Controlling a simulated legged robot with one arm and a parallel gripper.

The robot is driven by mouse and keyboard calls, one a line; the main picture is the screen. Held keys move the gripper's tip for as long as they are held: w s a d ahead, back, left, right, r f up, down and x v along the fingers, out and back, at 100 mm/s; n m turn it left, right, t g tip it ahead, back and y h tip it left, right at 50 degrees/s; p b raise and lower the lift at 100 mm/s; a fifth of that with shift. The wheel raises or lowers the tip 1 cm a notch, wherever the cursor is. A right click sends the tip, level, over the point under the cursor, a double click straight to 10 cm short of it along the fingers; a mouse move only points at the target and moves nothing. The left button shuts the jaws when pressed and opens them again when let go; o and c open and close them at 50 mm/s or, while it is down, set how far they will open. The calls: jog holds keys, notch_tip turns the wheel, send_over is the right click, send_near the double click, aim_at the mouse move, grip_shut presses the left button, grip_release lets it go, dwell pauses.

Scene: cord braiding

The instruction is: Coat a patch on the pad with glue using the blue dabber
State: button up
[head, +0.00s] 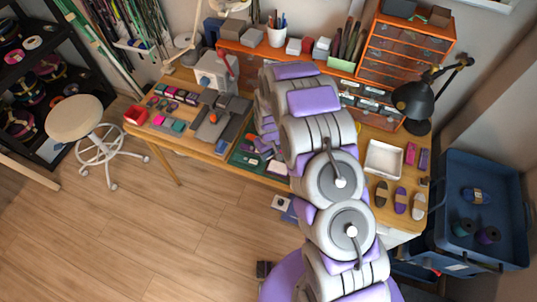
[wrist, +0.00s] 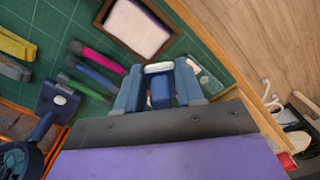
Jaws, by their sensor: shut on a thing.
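In the wrist view, my gripper (wrist: 160,88) is shut on the blue dabber (wrist: 161,94), which sits between the two blue-grey fingers with its pale tip showing beyond them. A pad (wrist: 136,26), white to pale pink, lies in a brown frame beyond the gripper, at the top of the view. The dabber looks apart from the pad; its height above the mat is hard to judge. I cannot make out any glue on the pad.
A green cutting mat (wrist: 40,14) lies under the pad. Left of the gripper are a magenta-ended tool (wrist: 96,58) and other coloured tools. A dark blue tool (wrist: 52,108) lies nearer. The table edge (wrist: 240,75) runs on the right. In the head view, a white tray (head: 384,160) stands right of my arm.

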jog(key=shift+r+p, duration=0.4)
jog(key=shift+r, duration=1.1)
